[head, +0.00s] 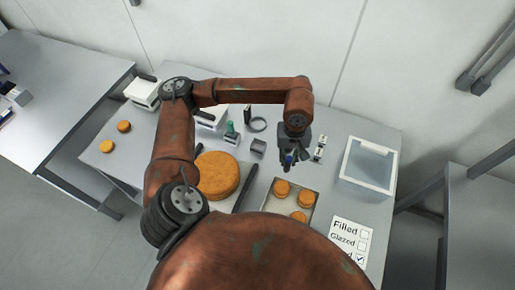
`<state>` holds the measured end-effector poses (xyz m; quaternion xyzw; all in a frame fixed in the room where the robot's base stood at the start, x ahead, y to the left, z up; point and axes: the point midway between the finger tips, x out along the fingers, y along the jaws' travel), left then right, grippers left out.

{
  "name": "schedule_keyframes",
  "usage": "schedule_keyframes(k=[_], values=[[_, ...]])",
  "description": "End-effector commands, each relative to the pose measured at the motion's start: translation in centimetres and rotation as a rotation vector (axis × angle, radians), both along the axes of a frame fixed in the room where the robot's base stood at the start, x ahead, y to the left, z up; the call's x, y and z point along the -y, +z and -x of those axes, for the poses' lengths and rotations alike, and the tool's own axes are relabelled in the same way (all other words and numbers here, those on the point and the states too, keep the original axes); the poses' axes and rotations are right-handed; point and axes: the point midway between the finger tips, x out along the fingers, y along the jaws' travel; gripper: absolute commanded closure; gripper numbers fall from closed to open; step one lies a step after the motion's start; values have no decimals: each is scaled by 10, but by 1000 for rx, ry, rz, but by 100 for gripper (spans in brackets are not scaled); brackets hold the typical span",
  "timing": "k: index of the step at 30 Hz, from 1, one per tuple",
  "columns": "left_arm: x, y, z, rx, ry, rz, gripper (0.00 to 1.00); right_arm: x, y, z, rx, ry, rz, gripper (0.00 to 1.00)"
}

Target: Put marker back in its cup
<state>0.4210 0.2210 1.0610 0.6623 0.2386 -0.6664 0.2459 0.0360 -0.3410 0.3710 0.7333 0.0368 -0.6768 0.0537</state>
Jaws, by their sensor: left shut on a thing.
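My left gripper (290,158) hangs above the middle of the table, shut on a small dark blue thing (289,157) that looks like the marker. Its fingers hide most of it, so I cannot tell how it is tilted. A small grey cup (258,147) stands on the table to the left of the gripper, apart from it; I cannot see into it well. My right gripper is not in view.
A tray (300,207) with several small rounds lies in front of the gripper. A large round cake (218,175) and a dark bar stand left. A clear bin (369,165) and a checklist card (349,240) are right.

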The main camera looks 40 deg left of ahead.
Motion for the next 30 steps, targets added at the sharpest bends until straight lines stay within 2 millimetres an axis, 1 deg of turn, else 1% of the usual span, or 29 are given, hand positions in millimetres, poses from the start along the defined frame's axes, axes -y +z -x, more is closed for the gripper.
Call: schedule_keyframes(k=[3, 30], values=[[-4, 7, 3, -4, 209, -1, 100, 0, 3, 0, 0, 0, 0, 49], [-30, 51, 22, -18, 1843, -8, 100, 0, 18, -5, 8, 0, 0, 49]])
